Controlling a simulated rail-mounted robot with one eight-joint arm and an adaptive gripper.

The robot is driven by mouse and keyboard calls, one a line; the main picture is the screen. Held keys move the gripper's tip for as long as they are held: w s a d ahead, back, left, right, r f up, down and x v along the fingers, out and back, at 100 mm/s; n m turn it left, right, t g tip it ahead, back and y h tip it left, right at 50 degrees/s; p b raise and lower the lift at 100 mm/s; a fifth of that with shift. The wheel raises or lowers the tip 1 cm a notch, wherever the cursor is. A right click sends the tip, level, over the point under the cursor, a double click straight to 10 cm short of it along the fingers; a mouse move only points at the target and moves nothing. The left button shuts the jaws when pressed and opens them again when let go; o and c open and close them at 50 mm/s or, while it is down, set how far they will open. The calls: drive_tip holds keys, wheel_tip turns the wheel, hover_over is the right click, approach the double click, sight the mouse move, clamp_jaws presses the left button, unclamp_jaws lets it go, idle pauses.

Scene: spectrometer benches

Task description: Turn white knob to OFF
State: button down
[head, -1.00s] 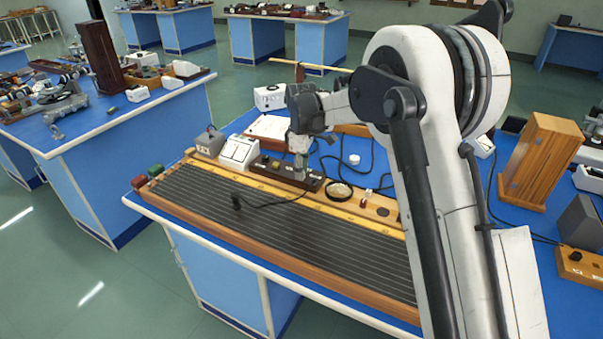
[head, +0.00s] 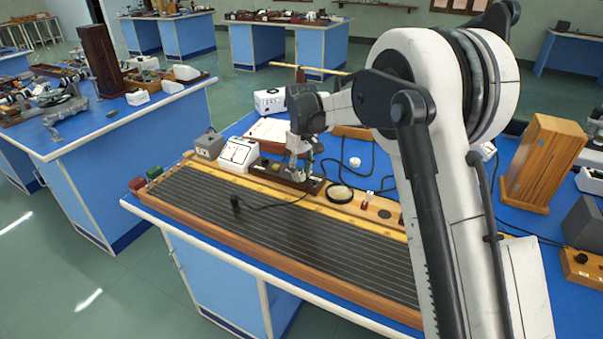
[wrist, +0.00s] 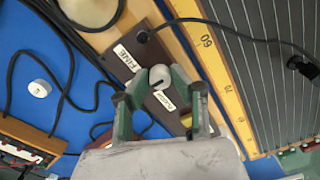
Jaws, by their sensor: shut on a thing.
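The white knob (wrist: 157,80) has a dark slot across it and sits on a dark brown box (wrist: 138,50) in the wrist view. A white FINE label lies on one side of it and a second, hard-to-read label on the other. My gripper (wrist: 155,84) has its fingertips on either side of the knob and is shut on it. In the head view, my gripper (head: 300,175) points down over the dark box (head: 275,172), and the knob is hidden behind the fingers. I cannot read any OFF mark.
A long ribbed board (head: 285,235) with a yellow scale lies in front. A white switch box (head: 238,153) stands left of the dark box, and a black ring (head: 340,193) lies right of it. Black cables cross the bench. A small white cylinder (wrist: 39,88) lies on the blue top.

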sight(302, 174)
idle(0.4)
drive_tip(key=c, duration=1.5)
unclamp_jaws()
wheel_tip(302, 174, up, 12)
drive_tip(key=shift+r, duration=0.1)
